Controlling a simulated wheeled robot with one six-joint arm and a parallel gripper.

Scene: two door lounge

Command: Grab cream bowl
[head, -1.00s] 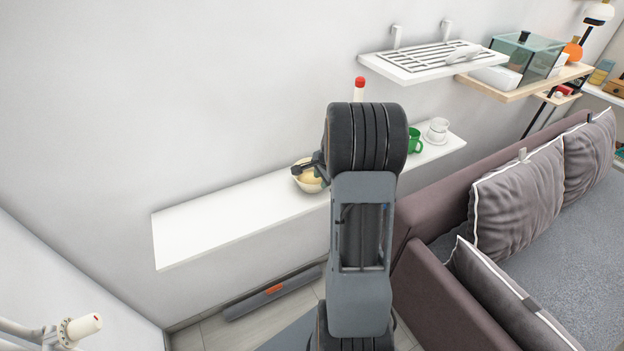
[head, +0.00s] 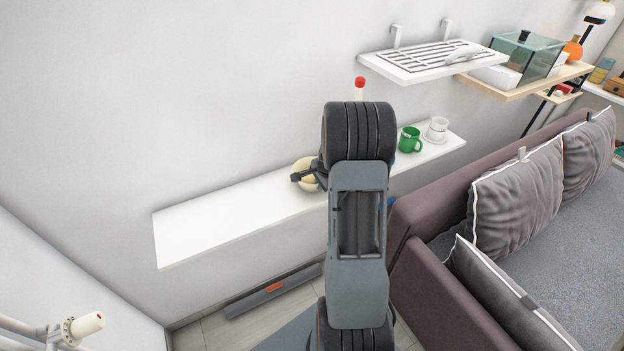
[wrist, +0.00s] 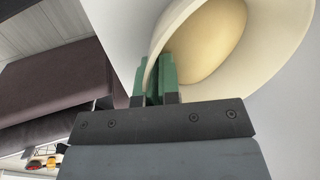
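The cream bowl (head: 306,163) is at the white wall shelf, left of my arm in the head view, partly covered by my gripper (head: 304,178). In the wrist view the bowl (wrist: 268,50) fills the upper right, its yellowish inside facing the camera. My gripper's green fingers (wrist: 156,78) stand on either side of the bowl's near wall and look closed on it. The bowl looks tilted. Whether its base touches the shelf is hidden.
The white shelf (head: 215,222) is bare to the left. A green mug (head: 410,141) and white cups (head: 436,130) stand on its right part. A red-topped bottle (head: 359,88) is behind my arm. A sofa (head: 440,285) is at right.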

